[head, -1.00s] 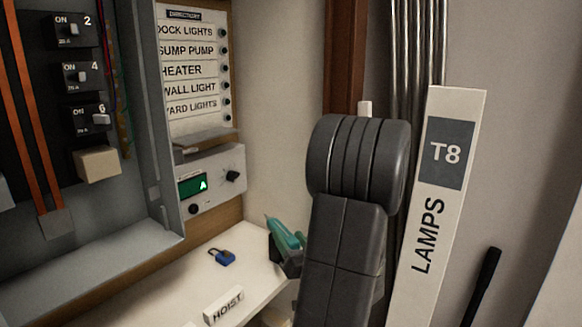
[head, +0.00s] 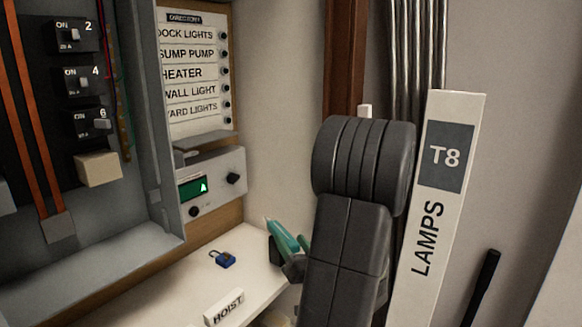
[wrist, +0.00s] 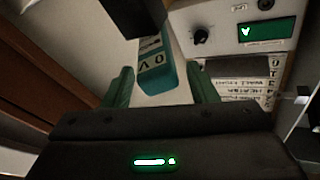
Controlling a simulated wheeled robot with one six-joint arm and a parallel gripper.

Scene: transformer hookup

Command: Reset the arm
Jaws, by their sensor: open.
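My gripper (wrist: 160,76) shows in the wrist view with its two green fingers apart. A teal tester (wrist: 152,68) with a "0 V" display shows beyond and between the fingertips, and I see no finger closed on it. In the head view my gripper (head: 296,254) is low over the right end of the white shelf, partly hidden behind my dark arm. The tester's teal body (head: 281,236) shows beside it there. My arm is folded, standing large in the middle right of the head view.
The white shelf (head: 180,285) holds a blue padlock (head: 222,259) and a HOIST label (head: 224,307). An open breaker panel (head: 150,120) is at left, beside a directory board (head: 194,75) and a meter box (head: 212,182). A "T8 LAMPS" box (head: 440,200) stands at right.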

